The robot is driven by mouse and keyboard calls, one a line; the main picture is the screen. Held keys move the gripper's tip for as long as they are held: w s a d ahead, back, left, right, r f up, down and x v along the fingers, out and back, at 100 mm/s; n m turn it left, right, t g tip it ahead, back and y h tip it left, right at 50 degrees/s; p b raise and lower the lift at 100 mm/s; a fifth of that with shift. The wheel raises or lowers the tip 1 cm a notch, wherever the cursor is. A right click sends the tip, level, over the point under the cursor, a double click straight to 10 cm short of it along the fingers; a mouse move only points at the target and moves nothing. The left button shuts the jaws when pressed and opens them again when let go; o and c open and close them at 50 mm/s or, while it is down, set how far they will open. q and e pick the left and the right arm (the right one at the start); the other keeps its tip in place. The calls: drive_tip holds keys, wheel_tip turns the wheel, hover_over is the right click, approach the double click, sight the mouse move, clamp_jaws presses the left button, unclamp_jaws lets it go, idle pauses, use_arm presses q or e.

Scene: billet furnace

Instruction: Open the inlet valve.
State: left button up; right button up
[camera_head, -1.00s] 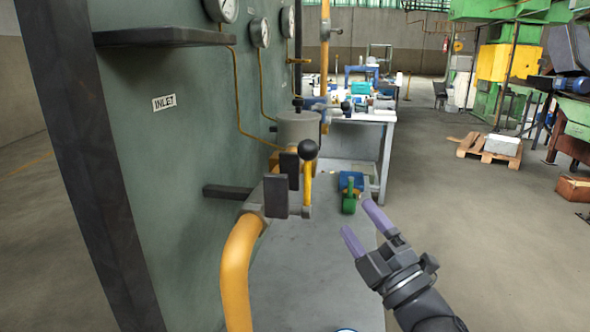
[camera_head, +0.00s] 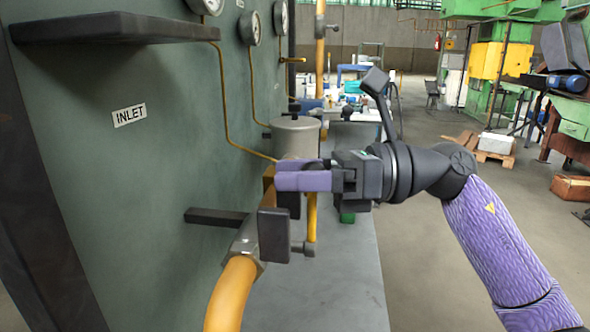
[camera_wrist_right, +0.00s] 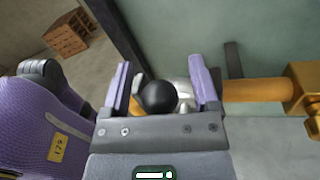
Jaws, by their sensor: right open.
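The inlet valve's yellow lever (camera_head: 311,218) stands by the yellow pipe (camera_head: 232,293), below the INLET label (camera_head: 129,115) on the green panel. My right gripper (camera_head: 278,177) is at the lever's top and hides its knob in the head view. In the right wrist view, the black ball knob (camera_wrist_right: 157,97) sits between the two purple fingers of the right gripper (camera_wrist_right: 161,75). The fingers are open, with a gap visible beside the knob. My left gripper is not in view.
A dark flat block (camera_head: 274,235) stands just left of the lever. A dark bar (camera_head: 216,218) and a shelf (camera_head: 115,27) jut from the panel. A grey cylinder (camera_head: 296,138) stands behind the gripper. The grey bench top (camera_head: 325,285) is clear in front.

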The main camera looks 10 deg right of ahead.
drive_tip(key=shift+a, duration=0.1)
clamp_jaws()
idle(0.7)
idle(0.6)
